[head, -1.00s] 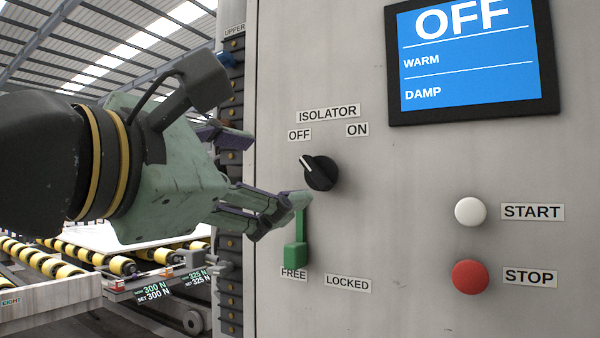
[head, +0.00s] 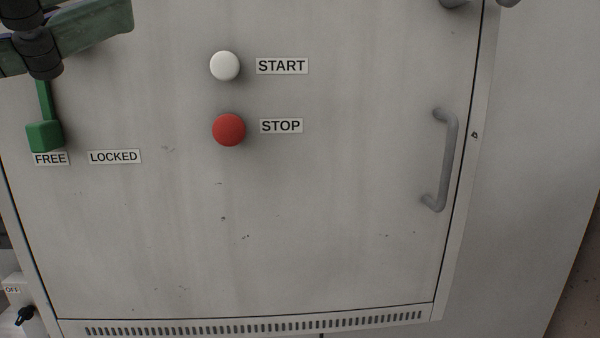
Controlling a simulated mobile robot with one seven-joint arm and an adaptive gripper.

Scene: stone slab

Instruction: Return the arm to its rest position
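Part of my arm, dark joints with green links, crosses the upper left corner of the head view. I see no fingertips of my gripper there. The arm appears in front of the top of the green lever (head: 44,134), whose handle hangs down above the FREE label (head: 51,159). I cannot tell whether the arm touches the lever.
The grey cabinet door (head: 250,230) fills most of the view. It carries a white START button (head: 224,66), a red STOP button (head: 229,130) and a LOCKED label (head: 115,157). A grey handle (head: 447,160) sticks out at the right. A small black knob (head: 25,315) is at lower left.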

